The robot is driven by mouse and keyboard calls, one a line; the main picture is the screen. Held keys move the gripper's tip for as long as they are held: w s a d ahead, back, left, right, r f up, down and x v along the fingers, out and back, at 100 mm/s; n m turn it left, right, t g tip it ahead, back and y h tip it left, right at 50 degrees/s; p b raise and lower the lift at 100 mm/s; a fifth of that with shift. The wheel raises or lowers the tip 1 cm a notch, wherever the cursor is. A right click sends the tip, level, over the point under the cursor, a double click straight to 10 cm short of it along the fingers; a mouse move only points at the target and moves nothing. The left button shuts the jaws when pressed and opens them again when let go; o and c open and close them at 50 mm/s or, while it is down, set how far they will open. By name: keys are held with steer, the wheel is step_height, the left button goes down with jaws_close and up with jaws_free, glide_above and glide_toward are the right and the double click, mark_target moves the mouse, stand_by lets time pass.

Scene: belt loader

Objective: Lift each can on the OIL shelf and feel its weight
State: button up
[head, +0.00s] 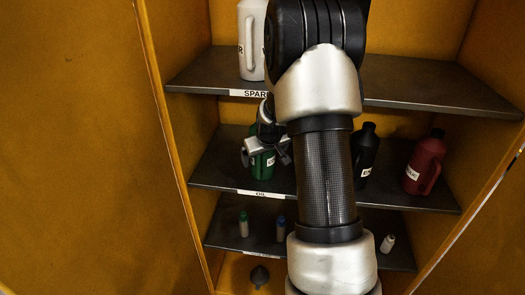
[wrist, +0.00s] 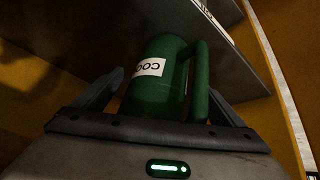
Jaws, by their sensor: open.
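The OIL shelf (head: 225,173) is the middle shelf of a yellow cabinet, with its label on the front edge. A green can (head: 262,168) stands at its left, partly hidden by my gripper (head: 268,152). In the wrist view the green can (wrist: 158,95) has a side handle and a white label reading "COO", the rest cut off. My gripper (wrist: 163,85) is open, with one finger on each side of the can; I cannot tell whether they touch it. A black can (head: 367,150) and a red can (head: 425,160) stand to the right on the same shelf.
The shelf above (head: 200,75) holds a white jug (head: 251,40). The shelf below (head: 225,235) holds several small bottles. A dark object (head: 259,276) sits at the bottom. My arm hides the middle of the shelves. Cabinet walls close in both sides.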

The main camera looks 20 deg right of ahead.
steer(key=c, duration=2)
steer(key=shift+w+r, duration=0.1)
steer(key=shift+r, duration=0.05)
steer(key=shift+r, duration=0.1)
